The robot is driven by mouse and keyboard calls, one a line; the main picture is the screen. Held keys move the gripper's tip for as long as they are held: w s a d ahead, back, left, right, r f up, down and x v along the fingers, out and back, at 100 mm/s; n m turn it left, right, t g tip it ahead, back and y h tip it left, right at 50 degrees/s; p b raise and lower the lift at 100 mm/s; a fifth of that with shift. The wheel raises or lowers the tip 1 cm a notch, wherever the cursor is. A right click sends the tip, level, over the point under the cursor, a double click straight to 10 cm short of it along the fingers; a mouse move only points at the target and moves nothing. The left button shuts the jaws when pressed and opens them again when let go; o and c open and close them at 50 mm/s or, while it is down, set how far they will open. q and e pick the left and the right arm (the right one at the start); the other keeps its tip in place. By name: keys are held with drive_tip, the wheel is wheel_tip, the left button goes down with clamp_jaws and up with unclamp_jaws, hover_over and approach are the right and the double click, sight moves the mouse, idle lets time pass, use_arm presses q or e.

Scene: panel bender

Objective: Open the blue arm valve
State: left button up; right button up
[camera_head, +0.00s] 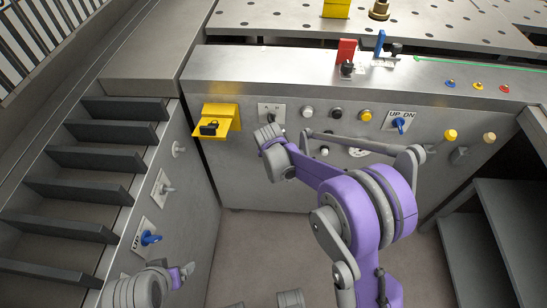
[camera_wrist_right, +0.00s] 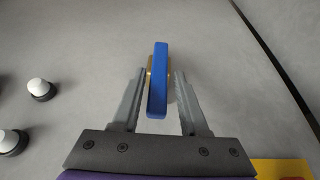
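The blue arm valve shows in the right wrist view as an upright blue handle (camera_wrist_right: 158,80) on a brass-coloured fitting against a grey panel. My right gripper (camera_wrist_right: 160,100) is open, with one finger on each side of the handle. Narrow gaps show between the handle and both fingers, so it is not clamped. In the head view my right wrist is at the front panel, right of the yellow box, and hides the valve and the fingers. My left arm shows at the lower left, with a small purple end (camera_head: 181,276); its fingers cannot be made out.
A yellow box (camera_head: 222,113) sits left of my right wrist. White knobs (camera_wrist_right: 38,87) project beside the valve. The front panel (camera_head: 235,172) also carries a blue UP/DN switch (camera_head: 400,123). Another blue switch (camera_head: 150,238) is on the left side panel. The floor (camera_head: 250,250) between is mostly open.

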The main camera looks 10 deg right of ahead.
drive_tip(key=shift+o, duration=0.5)
use_arm(q)
wheel_tip(320, 180, up, 2)
drive_tip(key=shift+p, duration=0.85)
use_arm(e)
drive_tip(key=v, duration=1.1)
drive_tip(key=shift+f, duration=0.1)
